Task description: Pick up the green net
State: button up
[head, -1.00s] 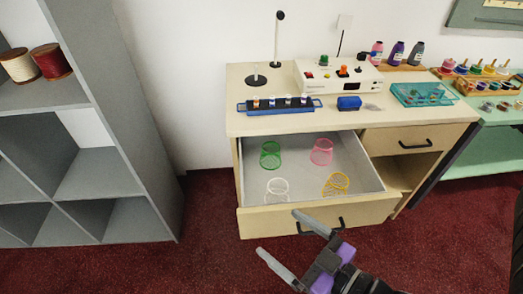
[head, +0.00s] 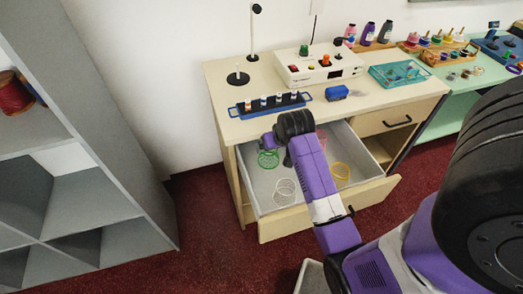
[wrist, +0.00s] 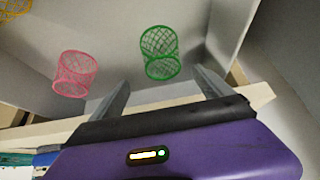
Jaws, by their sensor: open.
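The green net (head: 268,159) is a small mesh cylinder at the back left of the open drawer (head: 263,195). In the wrist view the green net (wrist: 160,55) stands beyond the fingertips, roughly between the lines of the two fingers. My gripper (wrist: 163,88) is open and empty, its fingers spread wide. In the head view my wrist hangs over the drawer's back edge beside the green net, and the fingers are hidden there. I cannot tell the exact gap to the net.
A pink net (wrist: 76,74) stands beside the green one. White (head: 284,192) and yellow (head: 341,174) nets sit nearer the drawer front. The counter top (head: 232,128) overhangs the back, with a blue rack (head: 270,105) near its edge. Grey shelves (head: 110,150) stand at left.

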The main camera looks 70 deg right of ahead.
jog(key=shift+a+x, duration=0.15)
jog(key=shift+x, duration=1.8)
jog(key=shift+a+x, duration=0.15)
jog(key=shift+x, duration=1.8)
jog(key=shift+w+f, duration=0.1)
jog(key=c, duration=1.4)
